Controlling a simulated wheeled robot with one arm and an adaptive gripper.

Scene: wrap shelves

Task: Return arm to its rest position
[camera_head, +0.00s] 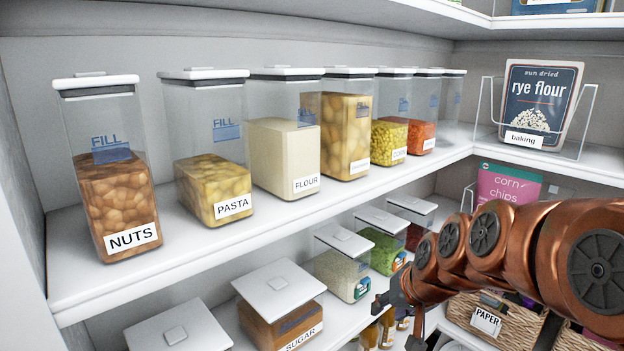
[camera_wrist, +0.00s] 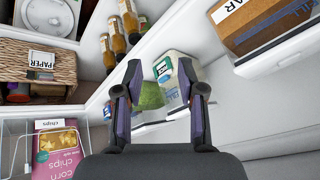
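My copper-coloured arm enters the head view from the right, and my gripper (camera_head: 392,298) is at its far end, in front of the lower shelf. In the wrist view my gripper (camera_wrist: 162,75) has its two dark fingers spread apart with a clear gap between them. Nothing is held between the fingers. Beyond the gap, a container with pale contents (camera_wrist: 178,75) and one with green contents (camera_wrist: 150,98) show on the lower shelf; the same pale container (camera_head: 342,265) and green container (camera_head: 383,250) stand near my gripper in the head view.
Labelled containers, from nuts (camera_head: 115,200) to flour (camera_head: 285,155) and beyond, line the upper shelf (camera_head: 75,285). A sugar container (camera_head: 280,310) stands below. Rye flour (camera_head: 540,100), corn chips (camera_head: 505,185) and a paper basket (camera_head: 490,320) are at the right. Bottles (camera_wrist: 115,40) stand near my fingers.

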